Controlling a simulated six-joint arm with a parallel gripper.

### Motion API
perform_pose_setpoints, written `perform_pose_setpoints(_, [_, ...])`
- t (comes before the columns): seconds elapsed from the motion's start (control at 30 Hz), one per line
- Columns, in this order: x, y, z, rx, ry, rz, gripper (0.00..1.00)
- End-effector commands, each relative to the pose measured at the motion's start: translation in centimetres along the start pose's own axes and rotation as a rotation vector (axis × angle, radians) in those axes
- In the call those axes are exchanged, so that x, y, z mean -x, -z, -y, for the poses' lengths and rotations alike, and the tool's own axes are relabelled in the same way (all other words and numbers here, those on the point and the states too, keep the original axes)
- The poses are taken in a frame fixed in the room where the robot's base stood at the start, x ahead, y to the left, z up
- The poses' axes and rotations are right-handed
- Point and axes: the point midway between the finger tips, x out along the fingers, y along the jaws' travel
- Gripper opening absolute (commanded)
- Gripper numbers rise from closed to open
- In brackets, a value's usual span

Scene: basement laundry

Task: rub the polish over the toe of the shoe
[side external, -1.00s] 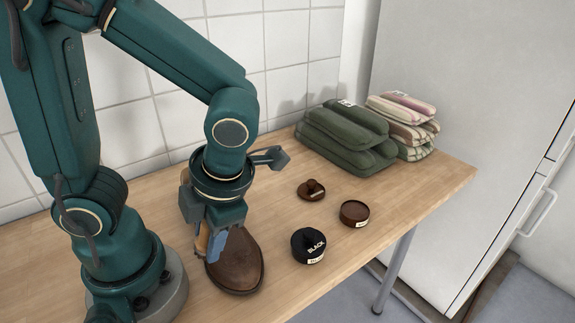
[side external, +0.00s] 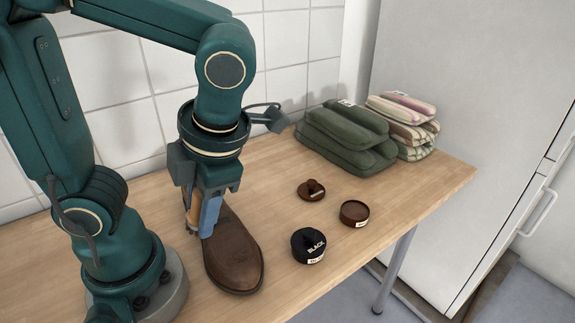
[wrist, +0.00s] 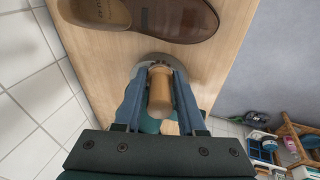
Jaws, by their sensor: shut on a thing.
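The brown leather shoe (side external: 236,262) lies on the bench in front of my arm, toe toward the camera. It also shows along the top of the wrist view (wrist: 182,20). My gripper (side external: 203,224) is shut on a wooden-handled applicator (side external: 192,211), whose round handle (wrist: 160,92) sits between the blue fingers. The applicator is at the shoe's left side in the side view; its lower end looks clear of the toe, but exact contact cannot be told. The open brown polish tin (side external: 354,214) stands to the right, with its knobbed lid (side external: 311,190) beside it.
A closed black tin labelled BLACK (side external: 308,246) stands right of the shoe near the bench's front edge. Folded green towels (side external: 346,138) and striped cloths (side external: 403,124) are stacked at the back. Bare bench (side external: 275,180) lies between shoe and towels.

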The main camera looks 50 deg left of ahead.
Motion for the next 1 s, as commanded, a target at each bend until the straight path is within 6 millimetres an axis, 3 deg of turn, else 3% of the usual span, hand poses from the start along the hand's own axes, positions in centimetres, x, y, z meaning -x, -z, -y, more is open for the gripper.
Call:
perform_pose_setpoints(0.43, [0.0,-0.1,0.1,-0.001,-0.001,0.0,0.0])
perform_pose_setpoints(0.77, [1.0,-1.3,3.0,-0.002,-0.001,0.0,0.0])
perform_pose_setpoints(1.0, [-0.2,-1.5,3.3,0.0,-0.002,-0.003,0.0])
